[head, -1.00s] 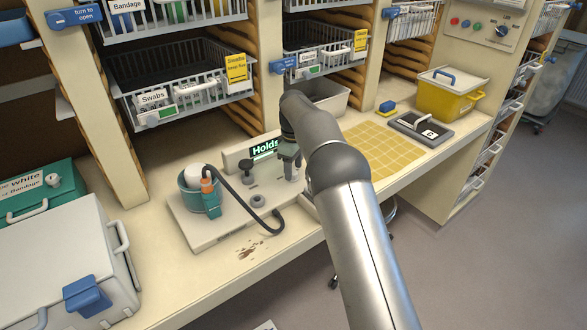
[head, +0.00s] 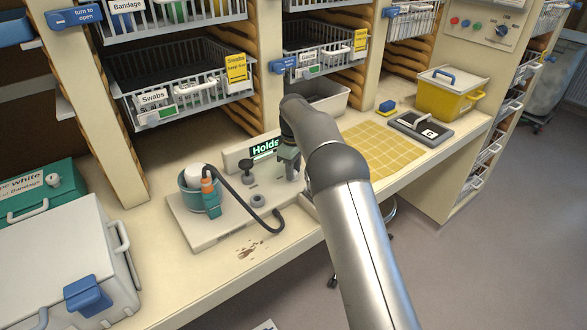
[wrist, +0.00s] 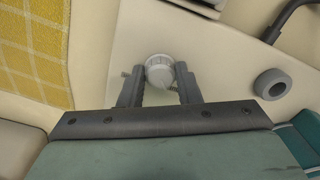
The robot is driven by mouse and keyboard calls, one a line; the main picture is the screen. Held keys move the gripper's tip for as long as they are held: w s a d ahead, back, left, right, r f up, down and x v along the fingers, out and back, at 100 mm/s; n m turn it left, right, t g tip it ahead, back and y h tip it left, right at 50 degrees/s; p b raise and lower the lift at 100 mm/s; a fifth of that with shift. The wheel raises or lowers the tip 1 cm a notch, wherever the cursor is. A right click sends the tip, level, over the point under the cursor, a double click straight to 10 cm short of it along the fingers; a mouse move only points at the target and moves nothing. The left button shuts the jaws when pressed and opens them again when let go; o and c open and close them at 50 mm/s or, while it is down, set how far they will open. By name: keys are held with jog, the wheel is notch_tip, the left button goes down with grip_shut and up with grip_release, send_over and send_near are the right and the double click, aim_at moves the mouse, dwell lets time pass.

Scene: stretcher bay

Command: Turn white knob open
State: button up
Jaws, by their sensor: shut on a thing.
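The white knob (wrist: 159,70) is a round ridged cap on a pale base panel (wrist: 120,40) in the wrist view. My gripper (wrist: 159,84) is shut on it, one dark finger on each side. In the head view my gripper (head: 289,168) points down at the right end of the base panel (head: 200,235), beside the lit "Holds" sign (head: 264,149). The knob is hidden there behind my gripper and arm.
A teal pot (head: 192,186) with a white top, an orange-and-teal handpiece (head: 209,193) and a dark hose (head: 262,222) are on the panel's left. A grey ring knob (wrist: 272,83) is near my gripper. A yellow checked mat (head: 368,160) lies to the right.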

jog(key=m+p, duration=0.1)
jog(key=m, duration=0.3)
jog(key=shift+r+m, duration=0.1)
jog(key=shift+m, duration=0.2)
jog(key=m, duration=0.4)
jog(key=shift+a+m, duration=0.15)
jog(key=shift+m, duration=0.15)
jog(key=m, duration=0.4)
jog(key=shift+a+p, duration=0.1)
jog(key=shift+p, duration=0.25)
jog(key=shift+m, duration=2.1)
jog(key=o, duration=1)
notch_tip(320, 180, up, 17)
jog(key=shift+r+p, duration=0.2)
jog(key=shift+p, duration=0.35)
